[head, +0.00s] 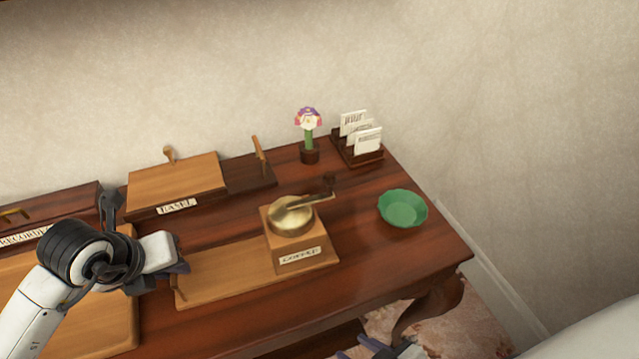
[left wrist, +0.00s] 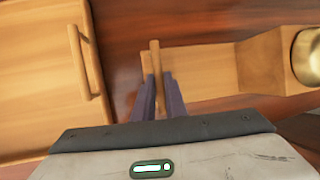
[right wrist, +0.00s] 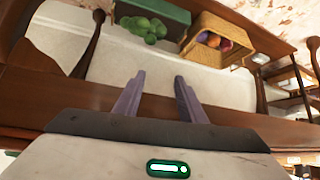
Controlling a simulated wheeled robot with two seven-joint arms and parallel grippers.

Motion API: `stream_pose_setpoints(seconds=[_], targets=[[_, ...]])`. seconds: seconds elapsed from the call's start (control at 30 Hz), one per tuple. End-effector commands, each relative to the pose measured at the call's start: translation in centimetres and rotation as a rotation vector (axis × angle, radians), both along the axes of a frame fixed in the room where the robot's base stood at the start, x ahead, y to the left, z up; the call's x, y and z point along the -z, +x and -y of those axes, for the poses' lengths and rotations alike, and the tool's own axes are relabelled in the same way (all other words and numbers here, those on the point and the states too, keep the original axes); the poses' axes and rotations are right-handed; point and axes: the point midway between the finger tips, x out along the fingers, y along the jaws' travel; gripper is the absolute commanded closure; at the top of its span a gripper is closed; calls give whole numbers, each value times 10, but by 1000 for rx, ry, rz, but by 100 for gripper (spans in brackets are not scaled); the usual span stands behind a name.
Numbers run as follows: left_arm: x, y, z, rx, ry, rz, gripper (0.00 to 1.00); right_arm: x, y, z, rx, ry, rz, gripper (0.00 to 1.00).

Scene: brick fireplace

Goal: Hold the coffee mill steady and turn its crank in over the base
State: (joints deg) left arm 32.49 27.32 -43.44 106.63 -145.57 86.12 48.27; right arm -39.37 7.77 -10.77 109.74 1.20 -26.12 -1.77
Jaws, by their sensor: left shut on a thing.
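The coffee mill (head: 301,250) is a wooden box with a brass dome (head: 291,220) and a COFFEE label, standing upright on the desk. Its crank (head: 312,199) points to the right and back, and its dark knob (head: 329,181) reaches past the box's back right edge. A flat wooden board (head: 225,272) runs left from the box, with an upright handle (left wrist: 155,60) at its left end. My left gripper (left wrist: 158,82) is shut on this handle. My right gripper (right wrist: 160,82) is open and empty, low in front of the desk; it shows partly in the head view (head: 358,347).
A green bowl (head: 403,208) stands right of the mill. Behind are a flower figure (head: 309,136), a letter rack (head: 360,152) and a wooden box labelled EASEL (head: 175,183). Another wooden panel (left wrist: 40,75) lies left of the held handle. The desk's front right is clear.

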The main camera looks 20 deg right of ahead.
Motion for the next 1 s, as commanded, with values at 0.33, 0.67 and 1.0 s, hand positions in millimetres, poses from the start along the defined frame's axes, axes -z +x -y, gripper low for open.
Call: stream_pose_setpoints(seconds=[0.33, 0.67, 1.0], targets=[[0, 0, 0, 0, 0, 0, 100, -16, 4, 65, -496, -702, -11, 63], [0, 0, 0, 0, 0, 0, 100, -60, 0, 157, -1062, -1428, -253, 63], [0, 0, 0, 0, 0, 0, 100, -120, -14, 228, -1517, -1831, -651, 63]])
